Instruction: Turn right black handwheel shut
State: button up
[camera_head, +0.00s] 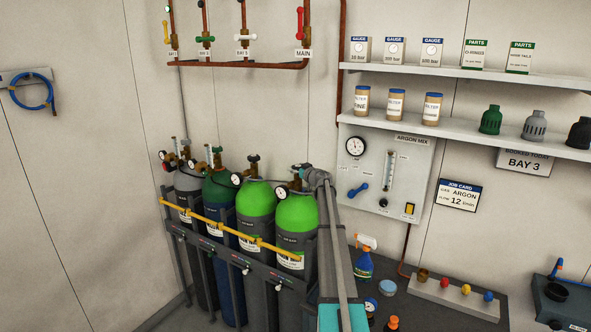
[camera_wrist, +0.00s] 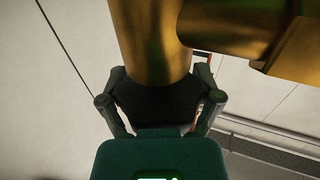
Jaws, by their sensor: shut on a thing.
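The right gas cylinder (camera_head: 296,215) has a bright green shoulder and stands at the right end of the rack, beside another bright green one (camera_head: 256,197). Its brass valve (camera_wrist: 150,40) fills the top of the wrist view. The black handwheel (camera_wrist: 158,101) sits on the end of that valve, between my fingers. My gripper (camera_wrist: 160,92) is shut on the handwheel, one finger on each side. In the head view my gripper (camera_head: 302,172) is at the top of the right cylinder, and my arm hides most of the handwheel there. The handwheel's turn position cannot be told.
A yellow bar (camera_head: 232,232) runs across the cylinders in the rack. Pressure gauges (camera_head: 236,180) stick out beside the valves. The argon mix panel (camera_head: 420,150) is on the wall to the right. A bench (camera_head: 450,318) with a blue spray bottle (camera_head: 364,264) stands right of my arm.

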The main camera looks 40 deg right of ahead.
jog(key=m+h, duration=0.2)
jog(key=m+g+h, duration=0.1)
jog(key=h, duration=0.2)
jog(key=m+g+h, duration=0.1)
jog(key=m+h, duration=0.1)
jog(key=h, duration=0.1)
jog(key=shift+d+m, duration=0.3)
jog(key=shift+d, duration=0.05)
jog(key=shift+s+d+m+g+h, duration=0.1)
jog(key=shift+d+m+g+h, duration=0.05)
jog(key=shift+m+g+h, duration=1.05)
jog(key=shift+s+d+m+g+h, duration=0.1)
jog(key=shift+m+g+h, duration=0.7)
jog(key=shift+h, duration=0.7)
jog(key=o, duration=0.9)
jog(key=shift+t, duration=0.3)
